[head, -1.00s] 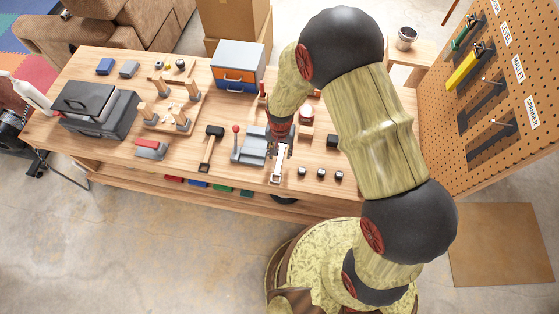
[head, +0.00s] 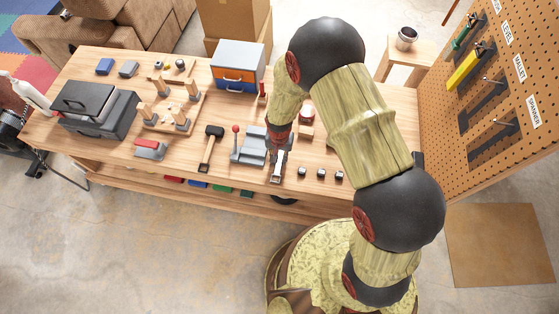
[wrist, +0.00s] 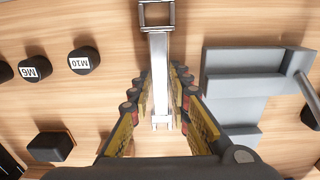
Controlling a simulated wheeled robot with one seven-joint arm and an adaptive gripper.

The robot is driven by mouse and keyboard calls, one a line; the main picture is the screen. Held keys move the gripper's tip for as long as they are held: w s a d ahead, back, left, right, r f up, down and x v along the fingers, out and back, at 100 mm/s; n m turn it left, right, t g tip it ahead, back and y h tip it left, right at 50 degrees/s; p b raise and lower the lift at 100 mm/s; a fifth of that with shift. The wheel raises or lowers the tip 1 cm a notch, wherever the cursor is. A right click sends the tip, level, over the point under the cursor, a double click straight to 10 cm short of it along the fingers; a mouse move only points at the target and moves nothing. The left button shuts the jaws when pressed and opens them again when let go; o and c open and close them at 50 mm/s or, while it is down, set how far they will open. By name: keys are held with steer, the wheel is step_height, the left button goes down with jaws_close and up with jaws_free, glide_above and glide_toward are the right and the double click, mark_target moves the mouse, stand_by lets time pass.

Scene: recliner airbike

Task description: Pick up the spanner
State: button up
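The spanner (wrist: 158,60) is a silver metal tool with a squared, open-framed end, lying on the wooden table. In the head view its near end (head: 276,177) shows just below my gripper (head: 279,157), which hides the rest. In the wrist view my gripper (wrist: 161,78) has a finger on either side of the spanner's shaft. The fingers are apart, with the shaft between them; I see no clear grip on it.
A grey vise-like block (wrist: 240,85) lies close to the right of my gripper in the wrist view. Dark labelled sockets (wrist: 84,60) stand to the left. A mallet (head: 211,147) lies on the table, and a pegboard (head: 495,95) stands at the right.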

mark_target(279, 160)
jaws_close()
steer(key=shift+r, duration=0.15)
steer(key=shift+r, duration=0.25)
step_height(279, 160, up, 2)
steer(key=shift+w+r, duration=0.1)
steer(key=shift+r, duration=0.1)
steer(key=s+d+r+p, duration=0.2)
steer(key=s+d+r, duration=0.2)
steer(key=s+r, duration=0.5)
steer(key=s, duration=0.4)
steer(key=shift+s+d+r, duration=0.2)
steer(key=shift+s+r, duration=0.05)
steer(key=shift+r, duration=0.15)
